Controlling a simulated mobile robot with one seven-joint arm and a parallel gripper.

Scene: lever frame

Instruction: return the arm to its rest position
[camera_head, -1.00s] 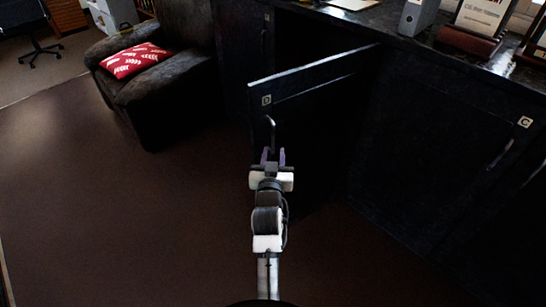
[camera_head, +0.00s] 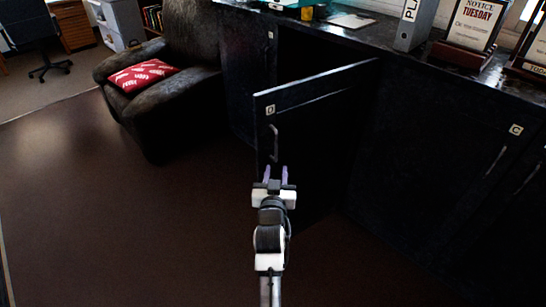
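My gripper (camera_head: 276,174) is at the lower middle of the head view, at the end of my outstretched arm. Its two purple fingers stand apart with nothing seen between them. The black cabinet door marked D (camera_head: 318,120) stands swung open, its free edge towards the left. Its metal handle (camera_head: 274,143) shows just above my fingertips in the picture. The fingers look clear of the handle, but the exact gap in depth cannot be told.
A dark armchair (camera_head: 190,95) with a red cushion (camera_head: 142,75) stands at the upper left. Closed cabinet door C (camera_head: 440,160) is to the right. The countertop (camera_head: 385,35) holds a binder (camera_head: 416,24) and framed signs (camera_head: 470,30). Brown floor (camera_head: 120,220) at left is clear.

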